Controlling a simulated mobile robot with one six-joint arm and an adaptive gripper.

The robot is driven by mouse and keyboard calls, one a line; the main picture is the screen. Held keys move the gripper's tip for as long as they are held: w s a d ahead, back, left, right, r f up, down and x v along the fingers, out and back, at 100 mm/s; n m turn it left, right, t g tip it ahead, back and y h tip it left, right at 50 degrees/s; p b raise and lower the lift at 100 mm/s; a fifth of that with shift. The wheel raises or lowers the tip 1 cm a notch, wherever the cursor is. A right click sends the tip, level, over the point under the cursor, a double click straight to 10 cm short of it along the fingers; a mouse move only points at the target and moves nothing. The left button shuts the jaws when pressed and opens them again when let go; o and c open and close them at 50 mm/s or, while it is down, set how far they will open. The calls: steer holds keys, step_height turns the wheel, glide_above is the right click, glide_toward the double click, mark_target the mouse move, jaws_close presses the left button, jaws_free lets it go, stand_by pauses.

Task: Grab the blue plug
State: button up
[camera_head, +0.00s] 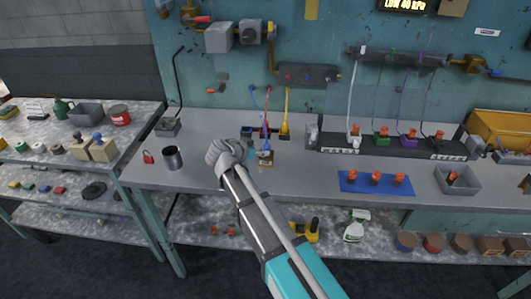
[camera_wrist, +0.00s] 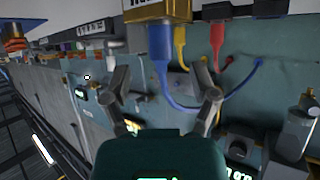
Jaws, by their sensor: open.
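The blue plug (camera_wrist: 160,42) hangs from a gold-coloured block (camera_wrist: 158,10) at the top of the wrist view, with its blue cable looping down and right. My gripper (camera_wrist: 167,95) is open, its two fingers spread on either side below the plug in that view, with nothing held. In the head view, the blue plug (camera_head: 266,149) is small, near the middle of the bench, just right of my wrist. The fingers are hard to make out there.
A yellow plug (camera_wrist: 180,35) and a red plug (camera_wrist: 217,32) are close beside the blue one. A metal cup (camera_head: 173,157) stands left of my arm. A blue mat (camera_head: 350,184) with orange-topped pieces lies to the right. Bare bench top shows between them.

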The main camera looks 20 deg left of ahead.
mark_target(264, 149)
steer(key=shift+b+x, duration=1.45)
steer(key=shift+x, duration=1.15)
steer(key=shift+s+f, duration=0.1)
steer(key=shift+f, duration=0.1)
jaws_close()
